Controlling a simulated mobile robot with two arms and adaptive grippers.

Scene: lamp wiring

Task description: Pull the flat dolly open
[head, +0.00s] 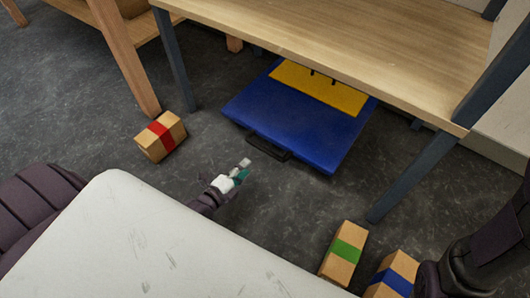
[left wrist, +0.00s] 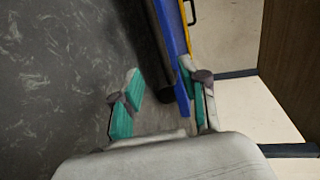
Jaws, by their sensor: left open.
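The flat dolly (head: 300,122) is a blue slab partly under the wooden table, with a yellow panel (head: 318,88) on top. Its black handle (head: 268,148) is on the front edge. My left gripper (head: 242,168) is just in front of that handle, near its left end. In the left wrist view its teal-padded fingers (left wrist: 160,82) are open, with nothing held between them. There the black handle (left wrist: 152,48) and blue dolly edge (left wrist: 172,50) lie just beyond, near the right finger. Whether they touch cannot be told. My right gripper is out of view.
The wooden table (head: 350,45) on dark legs stands over the dolly's rear. A red-banded box (head: 160,136) lies left of the dolly. Green-banded (head: 343,252) and blue-banded (head: 393,275) boxes stand at the lower right. The grey floor in front of the dolly is clear.

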